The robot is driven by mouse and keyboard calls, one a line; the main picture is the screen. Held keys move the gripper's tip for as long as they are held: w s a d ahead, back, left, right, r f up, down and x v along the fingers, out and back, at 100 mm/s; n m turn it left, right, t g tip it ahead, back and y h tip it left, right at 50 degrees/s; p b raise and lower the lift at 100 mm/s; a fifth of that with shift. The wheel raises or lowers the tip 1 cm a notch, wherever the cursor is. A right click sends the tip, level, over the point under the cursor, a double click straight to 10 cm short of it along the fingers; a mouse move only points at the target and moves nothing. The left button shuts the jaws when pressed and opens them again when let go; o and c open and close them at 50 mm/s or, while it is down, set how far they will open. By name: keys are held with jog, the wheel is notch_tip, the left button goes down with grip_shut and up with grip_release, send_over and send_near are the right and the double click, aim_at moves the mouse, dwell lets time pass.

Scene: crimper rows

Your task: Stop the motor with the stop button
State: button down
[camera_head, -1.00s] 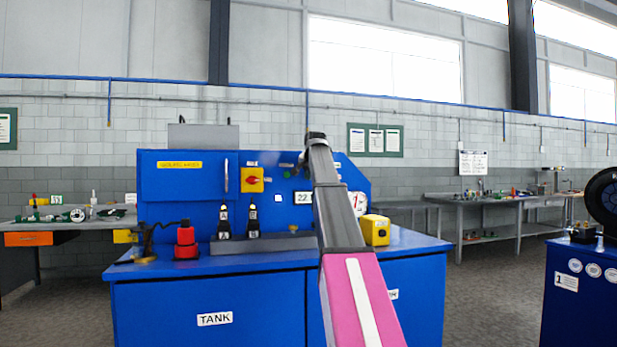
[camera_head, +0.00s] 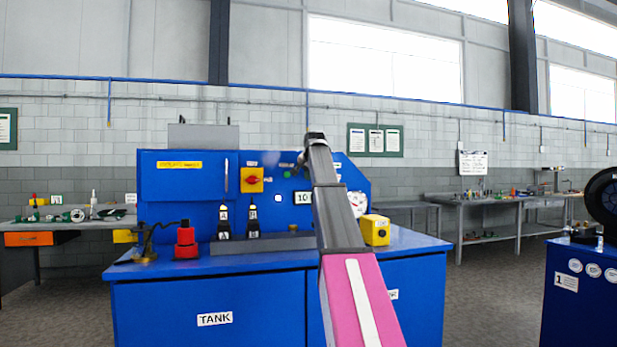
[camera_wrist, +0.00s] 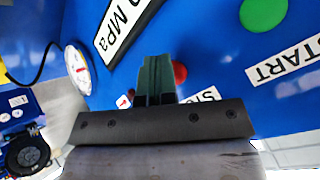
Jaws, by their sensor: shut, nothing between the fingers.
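The red stop button (camera_wrist: 180,73) is on the blue panel in the wrist view, partly covered by my gripper (camera_wrist: 155,62). Its white STOP label (camera_wrist: 207,95) is also partly covered. My gripper's dark green fingers are shut with nothing between them, and their tips overlap the button's left side. I cannot tell whether they touch it. The green start button (camera_wrist: 263,13) and its START label (camera_wrist: 286,62) are at the upper right. In the head view, the green button (camera_head: 287,174) shows left of my arm, which hides the stop button.
The blue test bench (camera_head: 220,285) carries a yellow box (camera_head: 375,230), a red fitting (camera_head: 186,242) and a red-yellow switch (camera_head: 252,180). A pressure display (camera_head: 303,198) and a round gauge (camera_head: 358,204) sit on its panel. The gauge also shows in the wrist view (camera_wrist: 78,68).

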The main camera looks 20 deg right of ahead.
jog(key=shift+s, duration=0.9)
jog(key=shift+s, duration=0.1)
jog(key=shift+s, duration=2.4)
